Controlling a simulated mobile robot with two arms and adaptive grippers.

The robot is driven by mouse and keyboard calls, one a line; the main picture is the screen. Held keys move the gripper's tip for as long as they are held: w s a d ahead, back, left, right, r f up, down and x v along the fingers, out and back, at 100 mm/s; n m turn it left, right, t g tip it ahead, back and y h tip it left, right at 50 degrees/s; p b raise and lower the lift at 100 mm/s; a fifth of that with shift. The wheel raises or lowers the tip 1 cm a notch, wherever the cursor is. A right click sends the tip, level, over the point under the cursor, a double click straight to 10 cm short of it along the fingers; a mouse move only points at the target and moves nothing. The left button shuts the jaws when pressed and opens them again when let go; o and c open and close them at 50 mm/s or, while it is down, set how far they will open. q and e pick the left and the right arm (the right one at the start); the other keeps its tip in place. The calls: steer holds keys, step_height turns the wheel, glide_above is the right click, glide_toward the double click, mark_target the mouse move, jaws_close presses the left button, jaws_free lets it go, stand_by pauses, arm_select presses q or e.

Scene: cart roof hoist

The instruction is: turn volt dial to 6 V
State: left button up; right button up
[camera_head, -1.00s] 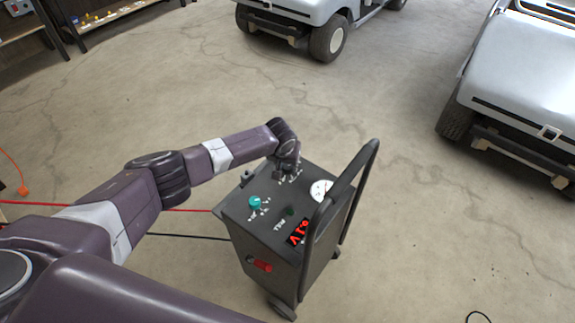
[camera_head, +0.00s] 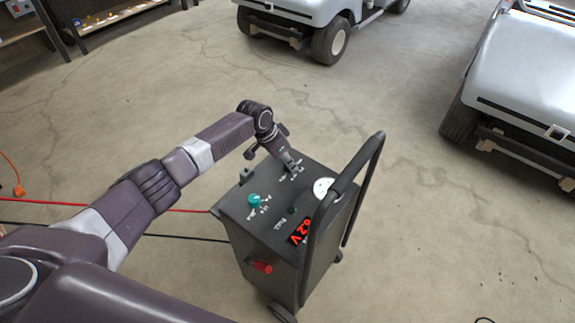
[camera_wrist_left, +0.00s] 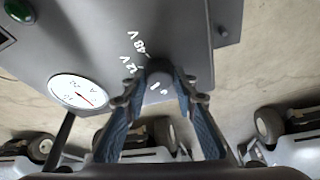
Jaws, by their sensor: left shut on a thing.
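The volt dial (camera_wrist_left: 156,78) is a dark round knob with a white line on the top of the dark charger box (camera_head: 262,222). White voltage marks, among them 48 V and 12 V, run beside it in the left wrist view; the mark nearest the fingers is partly hidden. My left gripper (camera_wrist_left: 159,92) is shut on the volt dial, one finger on each side. In the head view the left gripper (camera_head: 291,164) reaches down to the box's far end and hides the dial. My right gripper is not in view.
The box also carries a teal knob (camera_head: 254,201), a white gauge (camera_head: 324,187), a red lit display (camera_head: 299,233) that seems to read 6.2 V and a tall dark handle (camera_head: 366,160). Red and black cables run left. Carts stand behind; the floor between is clear.

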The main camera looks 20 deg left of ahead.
arm_select(q)
steer(key=shift+m, duration=0.4)
steer(key=o, duration=1.1)
steer(key=v, duration=1.2)
steer(key=shift+f, duration=0.1)
